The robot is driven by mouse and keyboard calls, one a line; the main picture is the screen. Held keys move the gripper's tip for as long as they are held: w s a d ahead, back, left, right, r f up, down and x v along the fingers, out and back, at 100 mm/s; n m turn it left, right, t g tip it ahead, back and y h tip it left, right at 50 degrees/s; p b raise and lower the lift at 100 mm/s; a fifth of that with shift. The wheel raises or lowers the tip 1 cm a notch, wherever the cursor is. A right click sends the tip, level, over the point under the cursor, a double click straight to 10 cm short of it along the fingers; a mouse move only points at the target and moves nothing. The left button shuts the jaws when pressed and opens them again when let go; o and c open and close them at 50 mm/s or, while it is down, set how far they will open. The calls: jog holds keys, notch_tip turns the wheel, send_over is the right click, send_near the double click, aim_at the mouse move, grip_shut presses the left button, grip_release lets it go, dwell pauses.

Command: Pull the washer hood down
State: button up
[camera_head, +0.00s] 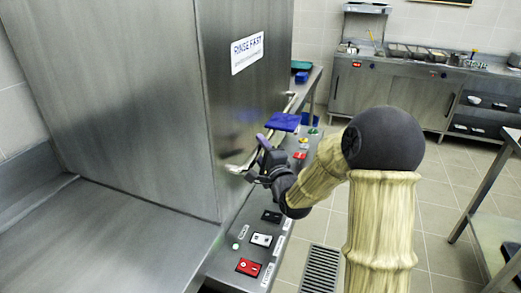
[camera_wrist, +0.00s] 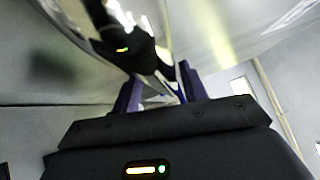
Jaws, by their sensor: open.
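The washer hood (camera_head: 130,90) is a large brushed-steel box with a "RINSE FAST" label on its side. Its lower edge appears close to the steel counter; I cannot tell whether there is a gap. A shiny bar handle (camera_head: 238,168) runs along its lower right side. My gripper (camera_head: 265,152) is at the near part of this handle, with its jaws open. In the wrist view, the purple fingers of my gripper (camera_wrist: 157,92) stand on either side of the shiny handle bar (camera_wrist: 138,42), which passes between them. Contact is not clear.
A control ledge with a red switch (camera_head: 249,267) and several other buttons runs below the handle. A blue flat item (camera_head: 283,122) is just beyond my gripper. A steel counter (camera_head: 110,245) is at left, a table (camera_head: 500,215) at right. Tiled floor lies between.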

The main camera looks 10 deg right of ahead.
jog(key=b+v, duration=1.3)
jog(key=v, duration=0.4)
jog(key=shift+s+d, duration=0.15)
dwell(0.3)
